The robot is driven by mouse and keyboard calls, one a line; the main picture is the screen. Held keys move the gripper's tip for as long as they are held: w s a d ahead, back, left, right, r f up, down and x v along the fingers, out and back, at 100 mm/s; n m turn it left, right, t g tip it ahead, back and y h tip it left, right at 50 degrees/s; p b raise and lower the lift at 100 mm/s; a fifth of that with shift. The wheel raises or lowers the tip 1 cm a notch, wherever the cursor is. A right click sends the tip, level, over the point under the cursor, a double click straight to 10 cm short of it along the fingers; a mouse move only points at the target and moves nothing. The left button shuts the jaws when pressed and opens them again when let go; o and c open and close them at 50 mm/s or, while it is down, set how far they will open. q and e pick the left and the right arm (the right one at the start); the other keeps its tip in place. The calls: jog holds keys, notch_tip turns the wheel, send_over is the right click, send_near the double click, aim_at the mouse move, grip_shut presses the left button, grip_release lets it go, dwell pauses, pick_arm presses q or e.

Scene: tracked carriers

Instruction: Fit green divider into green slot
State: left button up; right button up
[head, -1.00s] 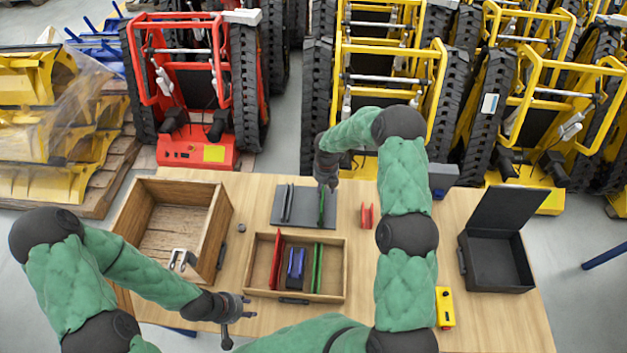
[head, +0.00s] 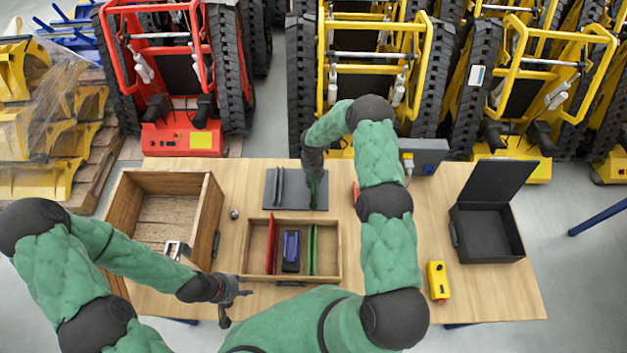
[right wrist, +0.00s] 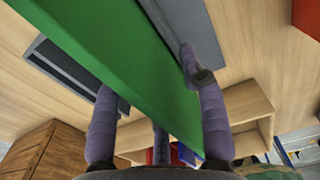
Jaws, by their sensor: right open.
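The green divider (head: 313,189) stands at the right side of the dark grey plate (head: 297,203). In the right wrist view the divider (right wrist: 110,50) is a large green panel running between my fingers. My right gripper (head: 313,172) is over it, open, with fingers on both sides; the head view hides much of this. Whether the fingers touch it I cannot tell. The shallow wooden tray (head: 290,278) holds upright green strips (head: 313,250) at its right, probably the green slot. My left gripper (head: 236,307) is open and empty left of the tray's front.
A red divider (head: 271,245) and a blue block (head: 291,250) are in the tray. A deep wooden box (head: 215,215) stands left. An open black case (head: 490,235) and a yellow device (head: 438,281) are right. A red part (head: 356,191) is mostly behind my right arm.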

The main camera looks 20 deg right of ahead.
jog(key=shift+f, duration=0.75)
grip_shut()
jog(key=shift+r, duration=0.1)
